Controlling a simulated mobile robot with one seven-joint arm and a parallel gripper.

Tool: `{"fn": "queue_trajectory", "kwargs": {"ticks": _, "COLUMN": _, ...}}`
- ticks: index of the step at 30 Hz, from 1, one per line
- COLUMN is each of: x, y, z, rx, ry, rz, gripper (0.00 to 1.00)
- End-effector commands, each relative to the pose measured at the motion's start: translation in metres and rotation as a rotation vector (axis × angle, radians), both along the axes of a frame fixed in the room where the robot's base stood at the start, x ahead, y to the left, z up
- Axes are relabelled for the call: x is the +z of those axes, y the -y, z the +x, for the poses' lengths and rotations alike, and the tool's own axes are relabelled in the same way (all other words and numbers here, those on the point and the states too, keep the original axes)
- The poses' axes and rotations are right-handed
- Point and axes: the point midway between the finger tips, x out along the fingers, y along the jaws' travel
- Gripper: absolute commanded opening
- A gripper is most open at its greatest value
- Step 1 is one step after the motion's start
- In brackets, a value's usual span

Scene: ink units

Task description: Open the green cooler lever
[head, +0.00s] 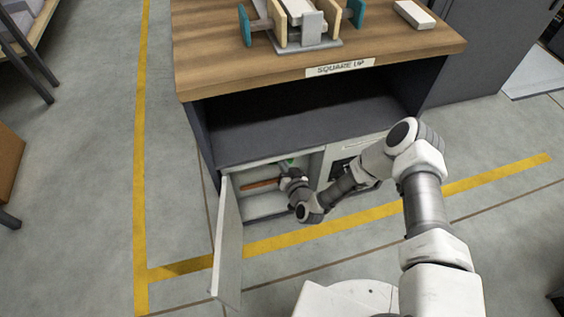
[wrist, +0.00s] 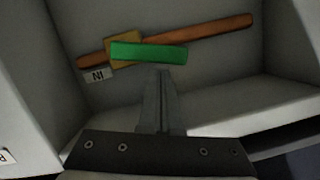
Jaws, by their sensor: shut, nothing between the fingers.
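The green lever (wrist: 148,52) lies across a brass-coloured valve body (wrist: 118,44) on a copper pipe (wrist: 215,29) inside the open cabinet compartment. In the wrist view it runs roughly along the pipe, slightly tilted to it. My gripper (wrist: 163,75) is shut and empty, its tips just below the lever's middle; I cannot tell whether they touch it. In the head view only a bit of the green lever (head: 288,161) shows beside my gripper (head: 285,175), which reaches into the compartment. The copper pipe (head: 258,184) shows there to the left.
The cabinet door (head: 227,245) stands open at the left of the compartment. A small label reading "IN" (wrist: 99,75) sits below the pipe. An open dark shelf (head: 310,125) is above, under the wooden worktop (head: 215,65). The compartment walls leave little room around my gripper.

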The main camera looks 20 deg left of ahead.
Motion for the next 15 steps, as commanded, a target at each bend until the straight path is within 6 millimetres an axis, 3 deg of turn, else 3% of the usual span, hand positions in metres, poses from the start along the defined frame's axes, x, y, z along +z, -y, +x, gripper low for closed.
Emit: {"fn": "queue_trajectory", "kwargs": {"ticks": 15, "x": -0.012, "y": -0.009, "z": -0.008, "rx": 0.001, "ry": 0.173, "rz": -0.206, "gripper": 0.0}}
